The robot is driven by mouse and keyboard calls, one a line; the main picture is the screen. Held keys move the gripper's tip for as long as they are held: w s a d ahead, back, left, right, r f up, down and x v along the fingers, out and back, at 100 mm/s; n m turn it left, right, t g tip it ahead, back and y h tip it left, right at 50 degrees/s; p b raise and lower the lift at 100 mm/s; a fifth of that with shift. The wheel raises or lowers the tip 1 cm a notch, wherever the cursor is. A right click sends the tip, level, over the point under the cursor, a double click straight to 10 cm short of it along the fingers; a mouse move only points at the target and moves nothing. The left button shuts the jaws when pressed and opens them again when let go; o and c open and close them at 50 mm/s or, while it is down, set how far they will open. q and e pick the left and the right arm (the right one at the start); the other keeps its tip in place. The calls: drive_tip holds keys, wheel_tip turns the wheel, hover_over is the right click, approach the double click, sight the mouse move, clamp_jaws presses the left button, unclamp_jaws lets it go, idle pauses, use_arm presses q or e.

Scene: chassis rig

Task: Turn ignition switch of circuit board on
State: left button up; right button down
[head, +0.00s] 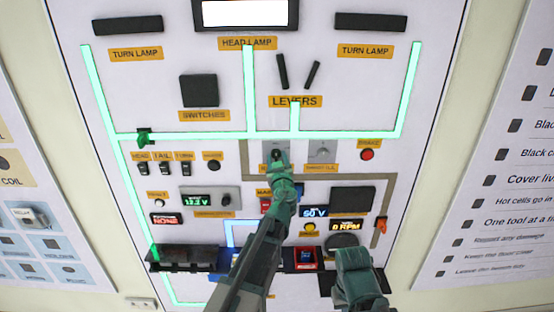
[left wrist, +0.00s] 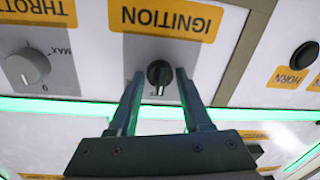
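The ignition switch is a round black knob (left wrist: 159,74) on a grey plate under an orange IGNITION label (left wrist: 165,19), upside down in the left wrist view. Its grip ridge stands roughly upright there, with a small pale mark at its lower end. My left gripper (left wrist: 160,76) is open, with one finger on each side of the knob and a small gap showing to each. In the head view my left gripper (head: 278,158) covers most of the ignition plate (head: 264,148). My right gripper (head: 356,282) is low at the right, below the panel's middle; its fingers cannot be made out.
The throttle knob (left wrist: 27,67) is beside the ignition plate, and the horn button (left wrist: 304,56) is on its other side. Above run lit green lines (head: 190,136). A red brake button (head: 367,155) and an orange switch (head: 382,226) are to the right.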

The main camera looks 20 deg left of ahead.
use_arm(q)
clamp_jaws()
drive_tip(key=shift+m, duration=0.4)
drive_tip(key=m+b, duration=0.1)
drive_tip(key=m, duration=0.4)
drive_tip(key=shift+f, duration=0.1)
drive_tip(key=m+t+b, duration=0.1)
drive_tip(key=m, duration=0.5)
drive_tip(key=shift+a+m+h, duration=0.1)
drive_tip(key=shift+m+h, duration=0.2)
drive_tip(key=shift+m, duration=0.2)
drive_tip(key=shift+o, duration=2.3)
unclamp_jaws()
drive_tip(key=shift+s, duration=0.15)
